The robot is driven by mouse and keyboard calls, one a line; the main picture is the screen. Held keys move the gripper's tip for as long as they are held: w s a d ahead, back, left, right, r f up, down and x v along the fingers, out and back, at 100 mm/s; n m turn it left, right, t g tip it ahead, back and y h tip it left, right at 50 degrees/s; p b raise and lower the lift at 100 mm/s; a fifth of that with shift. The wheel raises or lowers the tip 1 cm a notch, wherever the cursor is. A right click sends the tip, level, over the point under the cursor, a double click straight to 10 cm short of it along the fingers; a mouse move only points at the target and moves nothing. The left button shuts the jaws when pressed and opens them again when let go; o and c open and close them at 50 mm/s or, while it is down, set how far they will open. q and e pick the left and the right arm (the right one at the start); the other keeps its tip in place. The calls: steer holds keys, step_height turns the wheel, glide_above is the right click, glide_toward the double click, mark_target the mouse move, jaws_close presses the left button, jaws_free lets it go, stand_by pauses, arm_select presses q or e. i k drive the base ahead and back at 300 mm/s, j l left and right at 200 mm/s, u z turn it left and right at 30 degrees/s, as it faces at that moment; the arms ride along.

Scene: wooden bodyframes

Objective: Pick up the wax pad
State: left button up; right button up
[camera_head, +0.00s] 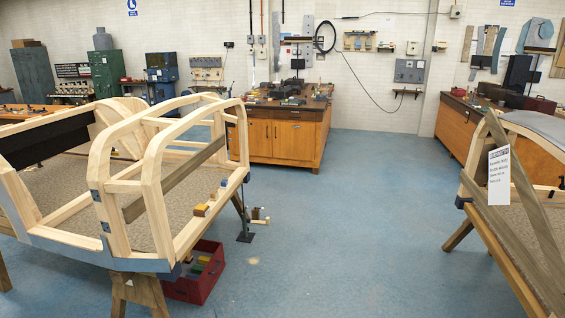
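I cannot tell for certain which thing is the wax pad. A small yellow-brown block (200,210) lies on the lower front rail of the left wooden bodyframe (153,190). Other small pieces (223,183) sit farther along the same rail. All are too small to identify. Neither of my grippers is in view.
A red crate (217,277) with several coloured items stands on the floor under the left bodyframe, near a wooden trestle (137,292). Another bodyframe (515,200) with a paper sign (499,176) stands at right. Wooden cabinets (283,138) stand behind. Blue floor (350,230) between is clear.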

mark_target(214, 195)
steer(key=i, duration=3.35)
steer(key=i+u, duration=0.45)
